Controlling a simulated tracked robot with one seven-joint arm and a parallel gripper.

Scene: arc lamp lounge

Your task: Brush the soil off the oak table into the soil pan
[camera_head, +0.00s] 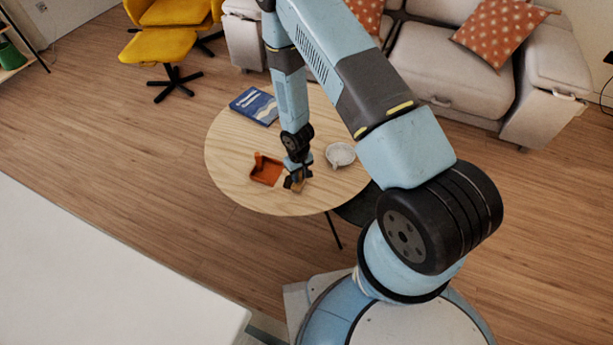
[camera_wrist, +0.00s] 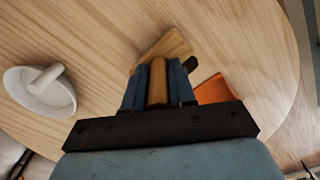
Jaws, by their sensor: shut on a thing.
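The round oak table (camera_head: 235,140) stands in the middle of the head view, and its pale top also fills most of the wrist view (camera_wrist: 110,30). The orange soil pan (camera_head: 266,171) lies on it, just left of my gripper (camera_head: 296,180). In the wrist view the pan (camera_wrist: 214,91) shows at right, partly hidden behind my gripper (camera_wrist: 158,82). My gripper is shut on the wooden handle of a brush (camera_wrist: 172,46), low over the table. The brush's bristles are hidden. I cannot make out any soil on the table or in the pan.
A pale mortar with a pestle (camera_head: 340,154) stands on the table right of my gripper. A blue book (camera_head: 255,106) lies near the far left edge. A sofa (camera_head: 440,65) and a yellow chair (camera_head: 160,45) stand beyond. Bare tabletop lies left of the pan.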

